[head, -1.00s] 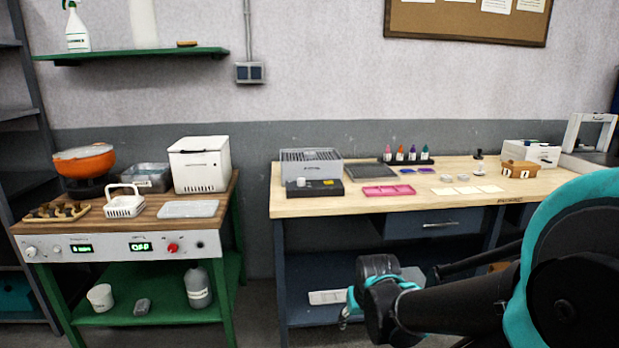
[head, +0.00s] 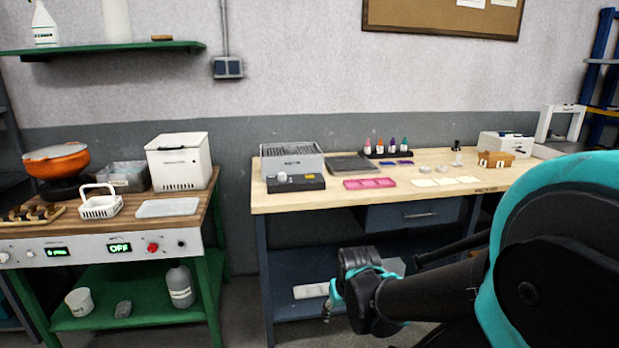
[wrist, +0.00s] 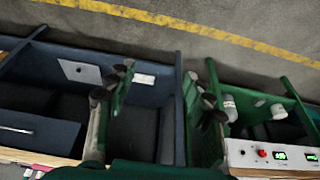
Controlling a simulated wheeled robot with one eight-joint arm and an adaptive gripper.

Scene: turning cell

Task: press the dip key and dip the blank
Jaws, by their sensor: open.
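The control panel (head: 112,248) is on the front of the wood-topped bench at left. It carries knobs, two lit green displays, the right one reading OFF, a red button (head: 153,247) and a dark key or knob (head: 182,243). Which control is the dip key I cannot tell. On this bench are an orange pot (head: 56,161) and a white handled basket (head: 100,204). I cannot make out the blank. My gripper (head: 331,295) hangs low before the right workbench, apart from it. In the wrist view my gripper (wrist: 166,80) is open and empty; the panel shows lower right.
A white lidded box (head: 180,162) and a pale tray (head: 168,207) stand on the left bench. The long workbench (head: 290,203) holds a grilled unit (head: 292,160), pink tray (head: 370,183) and small bottles. A gap of floor separates the benches.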

